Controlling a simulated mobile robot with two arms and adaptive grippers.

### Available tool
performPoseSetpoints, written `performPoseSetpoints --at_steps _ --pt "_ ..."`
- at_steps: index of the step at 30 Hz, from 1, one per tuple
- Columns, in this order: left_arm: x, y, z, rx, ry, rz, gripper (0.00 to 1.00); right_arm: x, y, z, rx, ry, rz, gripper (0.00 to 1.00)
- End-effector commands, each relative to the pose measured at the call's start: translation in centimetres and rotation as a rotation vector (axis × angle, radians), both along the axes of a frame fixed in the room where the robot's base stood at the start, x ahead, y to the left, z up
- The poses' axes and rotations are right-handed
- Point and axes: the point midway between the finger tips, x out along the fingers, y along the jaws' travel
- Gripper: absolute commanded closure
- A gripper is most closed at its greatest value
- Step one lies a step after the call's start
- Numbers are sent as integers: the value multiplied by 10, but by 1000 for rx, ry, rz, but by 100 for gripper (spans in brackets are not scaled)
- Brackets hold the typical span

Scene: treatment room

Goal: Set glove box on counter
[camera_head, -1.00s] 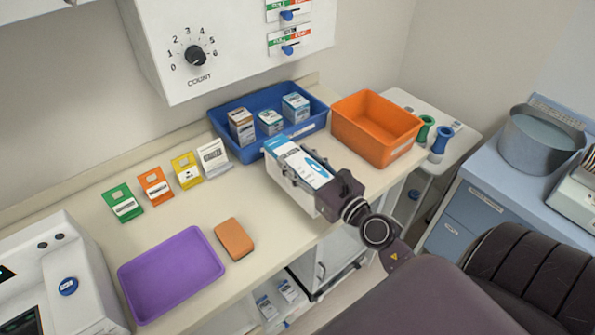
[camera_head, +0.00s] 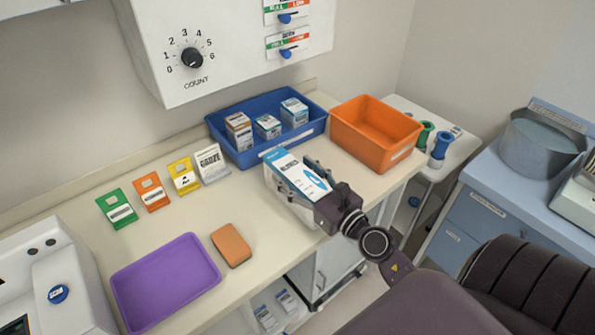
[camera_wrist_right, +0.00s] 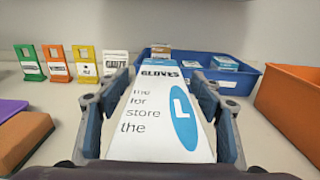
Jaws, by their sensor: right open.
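The glove box (camera_head: 299,178) is a white and blue carton with "GLOVES" lettering. It appears to rest on the cream counter (camera_head: 262,202), in front of the blue tray. In the right wrist view the glove box (camera_wrist_right: 164,112) lies lengthwise between the fingers, its far end toward the blue tray. My right gripper (camera_head: 303,182) is open around the box, one finger on each side. In the right wrist view my right gripper (camera_wrist_right: 162,95) shows slim gaps beside the box. The box's underside is hidden. My left gripper is not in view.
A blue tray (camera_head: 243,158) with several small boxes and an orange bin (camera_head: 372,150) stand behind. A purple tray (camera_head: 166,282) and an orange-brown block (camera_head: 232,245) lie to the left. Coloured cards line the back.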

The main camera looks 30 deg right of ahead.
Motion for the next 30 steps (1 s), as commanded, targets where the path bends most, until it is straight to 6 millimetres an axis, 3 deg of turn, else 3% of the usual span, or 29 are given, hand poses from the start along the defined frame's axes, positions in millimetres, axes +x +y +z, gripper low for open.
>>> performPoseSetpoints --at_steps 5,21,30 --pt "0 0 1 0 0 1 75 -4 0 2 0 2 0 40" --pt "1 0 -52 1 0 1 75 -91 -7 -3 -1 2 0 40" --pt "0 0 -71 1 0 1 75 -117 -9 1 0 0 0 40"
